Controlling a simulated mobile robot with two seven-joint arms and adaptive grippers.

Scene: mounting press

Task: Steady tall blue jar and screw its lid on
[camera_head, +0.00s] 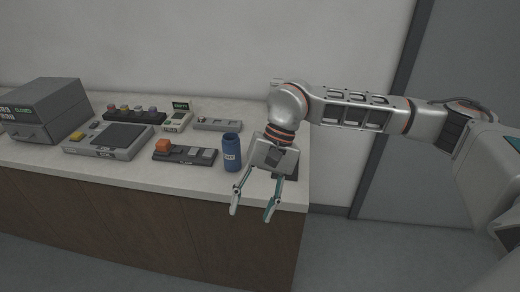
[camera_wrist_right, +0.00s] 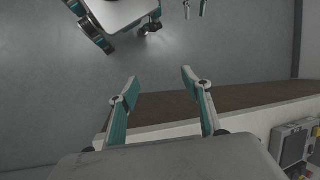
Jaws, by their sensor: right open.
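The tall blue jar (camera_head: 232,152) stands upright on the counter near its right end, with a pale label on its side. Its top looks dark and open, with no lid seen on it. I cannot make out a separate lid; my right gripper hides part of the counter. My right gripper (camera_head: 253,211) is open and empty, pointing down in front of the counter edge, right of the jar and apart from it. Its spread fingers also show in the right wrist view (camera_wrist_right: 160,79). Small finger-like parts at that view's top edge may be my left gripper; I cannot tell.
A grey press-like box (camera_head: 45,112) stands at the counter's left. A flat device with a dark plate (camera_head: 112,137), a dark tray with an orange block (camera_head: 185,153), a button rack (camera_head: 134,117) and a small display unit (camera_head: 179,117) fill the middle. Floor is clear in front.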

